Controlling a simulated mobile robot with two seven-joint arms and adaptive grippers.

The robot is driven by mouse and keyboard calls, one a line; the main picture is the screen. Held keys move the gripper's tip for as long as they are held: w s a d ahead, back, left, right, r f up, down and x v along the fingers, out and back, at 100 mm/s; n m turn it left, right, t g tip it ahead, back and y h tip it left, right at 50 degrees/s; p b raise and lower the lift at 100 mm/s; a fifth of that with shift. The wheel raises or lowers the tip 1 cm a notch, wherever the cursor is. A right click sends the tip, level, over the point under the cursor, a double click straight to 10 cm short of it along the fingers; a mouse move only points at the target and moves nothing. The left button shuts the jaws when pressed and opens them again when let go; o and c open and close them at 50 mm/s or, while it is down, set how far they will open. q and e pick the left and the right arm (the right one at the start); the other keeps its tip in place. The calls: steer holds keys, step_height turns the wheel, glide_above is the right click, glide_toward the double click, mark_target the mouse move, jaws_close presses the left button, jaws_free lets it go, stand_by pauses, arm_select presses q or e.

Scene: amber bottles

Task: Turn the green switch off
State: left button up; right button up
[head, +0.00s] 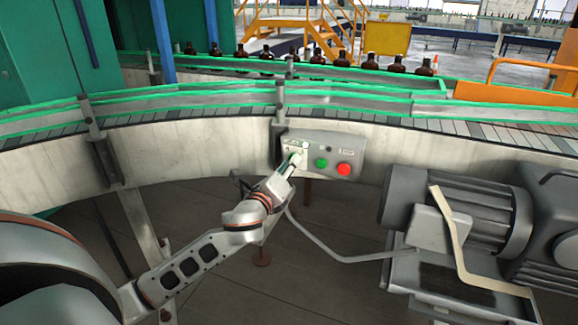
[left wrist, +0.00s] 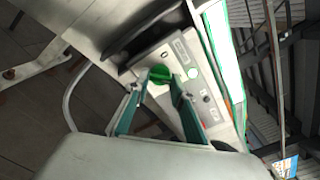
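The green switch (left wrist: 160,75) is a round knob on a grey control box (head: 333,144). In the left wrist view the knob shows between and just beyond the fingertips of my left gripper (left wrist: 156,88). The fingers are apart, with a gap visible around the knob; I cannot tell whether either finger touches it. In the head view my left gripper (head: 294,160) is at the left part of the box and hides the switch. A green button (head: 321,163) and a red button (head: 344,169) sit to its right. My right gripper is not in view.
The box is mounted on the side of a curved conveyor (head: 220,150). A grey motor (head: 460,208) stands at the right. Amber bottles (head: 317,57) line the conveyor behind.

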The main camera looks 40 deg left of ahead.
arm_select(q)
steer(key=shift+r+n+p, duration=0.1)
steer(key=shift+n+p, duration=0.2)
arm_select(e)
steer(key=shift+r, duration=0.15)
arm_select(q)
steer(key=shift+n+p, duration=5.7)
steer(key=shift+n, duration=3)
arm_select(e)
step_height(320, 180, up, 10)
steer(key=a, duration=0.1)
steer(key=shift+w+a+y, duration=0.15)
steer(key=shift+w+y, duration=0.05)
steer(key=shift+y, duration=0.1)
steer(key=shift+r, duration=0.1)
arm_select(q)
steer(key=shift+f, duration=0.2)
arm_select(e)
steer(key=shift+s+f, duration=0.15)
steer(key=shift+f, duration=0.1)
arm_select(q)
steer(key=o, duration=1.1)
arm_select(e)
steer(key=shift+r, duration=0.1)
